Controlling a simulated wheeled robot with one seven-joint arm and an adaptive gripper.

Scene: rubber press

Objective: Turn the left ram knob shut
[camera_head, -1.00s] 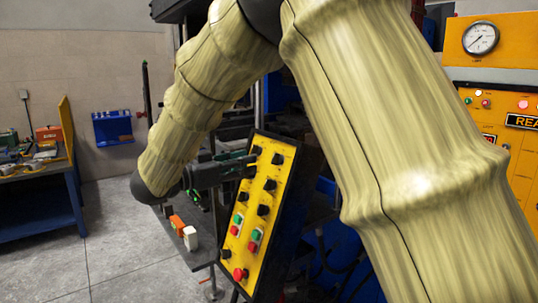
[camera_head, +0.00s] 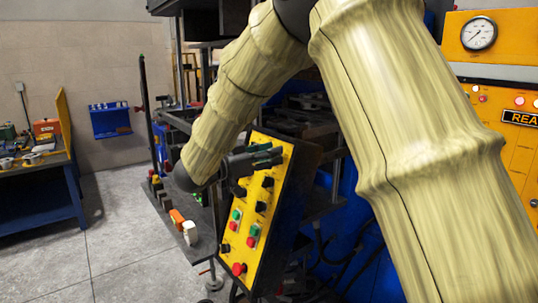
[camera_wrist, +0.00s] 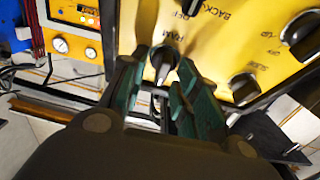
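The yellow control panel (camera_head: 232,258) stands tilted in the head view, with black knobs, green and red buttons. In the wrist view, a black knob (camera_wrist: 163,62) beside a "RAM" label lies between the fingertips of my gripper (camera_wrist: 163,66). The fingers are apart, one on each side of the knob, and I see no clear contact. The knob's pointer ridge runs roughly up and down in that view. In the head view my gripper (camera_head: 266,157) is at the panel's upper part and hides the knob there.
Other black knobs (camera_wrist: 245,88) and (camera_wrist: 302,32) sit to the right in the wrist view. A dark shelf (camera_head: 200,250) with an orange and a white block is left of the panel. A blue workbench (camera_head: 40,205) stands far left; floor between is clear.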

